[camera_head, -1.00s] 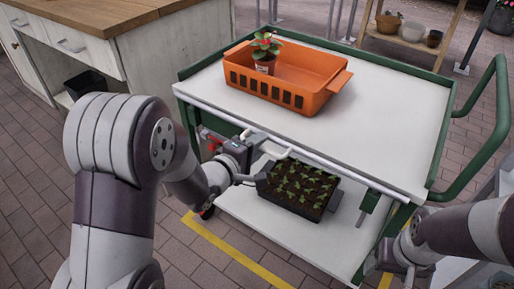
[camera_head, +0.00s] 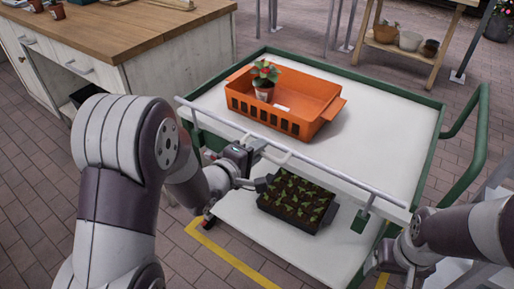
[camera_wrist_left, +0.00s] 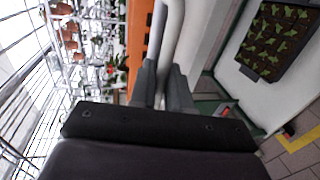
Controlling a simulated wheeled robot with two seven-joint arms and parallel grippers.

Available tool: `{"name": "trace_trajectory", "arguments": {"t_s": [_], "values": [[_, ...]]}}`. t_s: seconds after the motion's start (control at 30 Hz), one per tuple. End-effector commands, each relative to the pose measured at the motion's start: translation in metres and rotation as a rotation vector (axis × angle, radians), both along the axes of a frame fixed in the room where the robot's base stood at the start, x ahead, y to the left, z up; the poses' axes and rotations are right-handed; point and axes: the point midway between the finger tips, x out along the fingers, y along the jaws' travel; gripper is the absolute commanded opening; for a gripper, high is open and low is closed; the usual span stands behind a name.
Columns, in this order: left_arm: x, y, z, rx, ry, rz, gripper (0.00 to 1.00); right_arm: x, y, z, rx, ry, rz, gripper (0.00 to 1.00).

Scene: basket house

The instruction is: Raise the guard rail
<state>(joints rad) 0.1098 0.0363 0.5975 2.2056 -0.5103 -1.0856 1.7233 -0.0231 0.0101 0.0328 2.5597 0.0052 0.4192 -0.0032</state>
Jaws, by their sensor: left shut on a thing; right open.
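The guard rail (camera_head: 318,169) is a light grey bar along the near side of the green-framed cart. In the head view it stands above the white top shelf's near edge, spanning in front of the orange crate. My left gripper (camera_head: 258,150) is at the rail's left-middle part. In the left wrist view the two fingers (camera_wrist_left: 163,85) are closed around a pale bar of the rail (camera_wrist_left: 170,40). My right gripper (camera_head: 410,268) is low by the cart's near right corner, partly hidden by its arm, and holds nothing visible.
The orange crate (camera_head: 318,101) with a potted red-flowered plant (camera_head: 264,80) stands on the top shelf. A black seedling tray (camera_head: 297,200) lies on the lower shelf. A wooden-topped workbench (camera_head: 140,40) is at the left. The top shelf's right part is clear.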

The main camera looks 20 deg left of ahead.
Motion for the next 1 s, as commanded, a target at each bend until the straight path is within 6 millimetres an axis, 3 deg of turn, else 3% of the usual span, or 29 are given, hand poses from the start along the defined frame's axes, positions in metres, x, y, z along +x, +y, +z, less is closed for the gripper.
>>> {"name": "trace_trajectory", "arguments": {"t_s": [0.03,0.27,0.3,0.33,0.77,1.0], "values": [[0.001,0.000,0.009,-0.002,-0.015,-0.001,0.00,0.000,0.000,0.004,0.000,0.001,0.000,0.74],[0.002,0.000,0.008,-0.004,-0.022,0.000,0.00,0.000,0.000,0.000,0.000,0.002,0.000,0.74],[0.002,0.000,0.008,-0.004,-0.023,0.000,0.27,0.000,0.000,0.000,0.000,0.002,0.000,0.74],[0.002,0.000,0.008,-0.004,-0.023,0.000,0.29,0.000,0.000,0.000,0.000,0.002,0.000,0.74],[0.000,0.001,0.005,-0.003,-0.014,0.001,0.29,0.000,0.000,0.001,0.000,0.002,0.000,0.74],[-0.033,0.014,0.015,-0.003,-0.011,0.004,0.29,0.000,0.000,0.012,0.000,0.002,0.000,0.74]]}}
